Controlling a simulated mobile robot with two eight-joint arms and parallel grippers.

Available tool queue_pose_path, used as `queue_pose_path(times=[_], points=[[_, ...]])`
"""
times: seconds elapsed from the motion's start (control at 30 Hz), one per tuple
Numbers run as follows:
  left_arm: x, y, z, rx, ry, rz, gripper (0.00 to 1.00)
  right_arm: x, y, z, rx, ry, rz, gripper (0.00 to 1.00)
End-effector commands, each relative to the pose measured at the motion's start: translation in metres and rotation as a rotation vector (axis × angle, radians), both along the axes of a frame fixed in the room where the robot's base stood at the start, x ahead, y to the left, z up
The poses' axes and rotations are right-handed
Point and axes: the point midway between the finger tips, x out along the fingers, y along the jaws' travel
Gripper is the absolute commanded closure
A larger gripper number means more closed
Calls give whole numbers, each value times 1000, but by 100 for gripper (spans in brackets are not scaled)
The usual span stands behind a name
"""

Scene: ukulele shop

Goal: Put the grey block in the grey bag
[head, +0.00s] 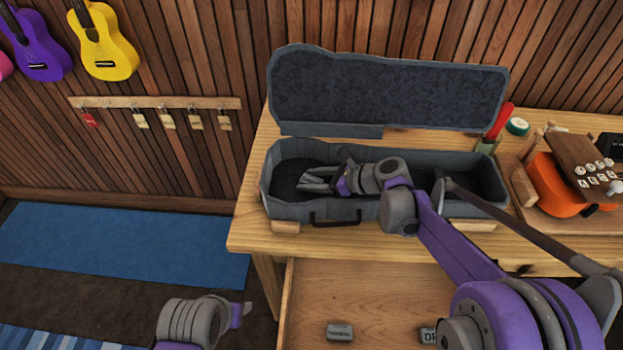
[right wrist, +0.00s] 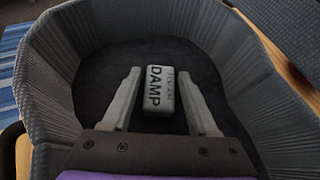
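The grey bag (head: 345,210) is an open grey case with a dark lining, lid up, on the wooden counter; its wall also shows in the right wrist view (right wrist: 60,45). My right gripper (head: 316,180) reaches down inside it, at its left part. In the right wrist view a grey block (right wrist: 159,92) marked DAMP is between the fingers, with a gap on each side, over the dark lining. The fingers are open. The head view does not clearly show this block. My left gripper (head: 243,310) shows only partly at the bottom, away from the case.
An open drawer (head: 365,285) below the counter holds two small grey labelled blocks, one left (head: 340,331) and one right (head: 430,336). An orange ukulele (head: 558,187) and tools are to the right. The blue mat (head: 120,243) on the floor is clear.

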Motion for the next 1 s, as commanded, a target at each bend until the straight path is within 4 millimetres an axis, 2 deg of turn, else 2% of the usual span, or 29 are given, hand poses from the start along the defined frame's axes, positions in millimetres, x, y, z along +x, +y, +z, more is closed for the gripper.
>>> queue_pose_path(times=[0.4, 0.57, 0.8, 1.0], points=[[0, 0, 4, 0, -1, 0, 50, 0, 0, 5, 0, 0, 0, 28], [0, 0, 6, 0, -2, 0, 50, -8, -20, 16, -1, 0, -3, 28], [0, 0, 12, 0, -4, 0, 50, -26, -63, 41, 0, 0, -4, 28], [0, 0, 15, 0, -5, 0, 50, -36, -88, 56, 0, 0, -1, 28]])
